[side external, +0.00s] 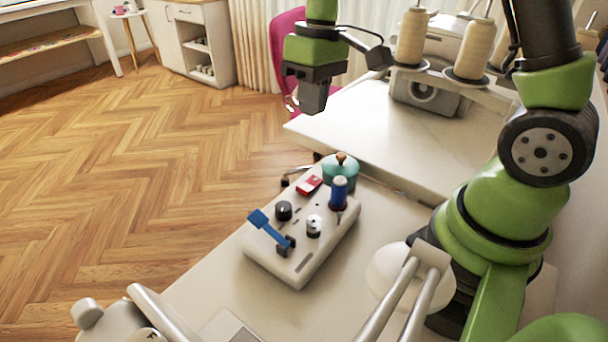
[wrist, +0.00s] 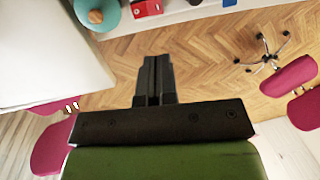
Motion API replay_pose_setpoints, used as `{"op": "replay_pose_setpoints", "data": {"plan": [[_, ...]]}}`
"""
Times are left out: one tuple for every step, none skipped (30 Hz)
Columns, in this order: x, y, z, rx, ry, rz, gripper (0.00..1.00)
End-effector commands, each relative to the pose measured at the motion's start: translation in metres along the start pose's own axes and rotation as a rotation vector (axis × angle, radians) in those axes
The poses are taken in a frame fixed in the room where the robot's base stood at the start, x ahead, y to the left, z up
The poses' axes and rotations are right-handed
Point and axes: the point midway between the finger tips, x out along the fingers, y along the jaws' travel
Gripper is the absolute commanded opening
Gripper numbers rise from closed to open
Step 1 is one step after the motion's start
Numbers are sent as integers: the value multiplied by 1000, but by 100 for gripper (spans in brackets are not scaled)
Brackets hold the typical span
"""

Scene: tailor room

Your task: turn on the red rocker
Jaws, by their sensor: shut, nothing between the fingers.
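The red rocker (side external: 309,185) sits at the far end of a pale control box (side external: 299,262) on the table. It also shows at the top edge of the wrist view (wrist: 146,8), partly cut off. Its tilt is too small to read. My gripper (side external: 312,104) is shut and empty, held in the air well above the box. In the wrist view its fingers (wrist: 155,78) are together and point down, apart from the rocker.
A teal lidded pot (side external: 341,174) stands close to the rocker. The box also carries a blue lever (side external: 268,227), a blue knob post (side external: 339,192), a black dial (side external: 284,211) and a silver knob (side external: 314,225). A sewing table (side external: 390,145) with thread cones stands behind.

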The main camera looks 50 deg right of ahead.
Motion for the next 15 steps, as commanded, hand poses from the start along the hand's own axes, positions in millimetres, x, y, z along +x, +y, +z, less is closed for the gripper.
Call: {"op": "replay_pose_setpoints", "data": {"plan": [[0,0,0,0,0,0,0],[0,0,0,0,0,0,0],[0,0,0,0,0,0,0],[1,0,0,1,-1,0,0],[3,0,0,1,-1,-1,0],[5,0,0,1,-2,-2,0],[8,0,0,0,-2,-1,0],[12,0,0,0,-4,-2,0],[18,0,1,-1,-6,-2,0],[23,-1,1,0,-5,-2,0],[28,0,1,0,-7,-1,0],[36,-1,1,0,-7,-2,0],[43,0,1,0,-8,-2,0],[50,0,1,1,-8,-2,0],[59,0,2,2,-9,-2,0]]}}
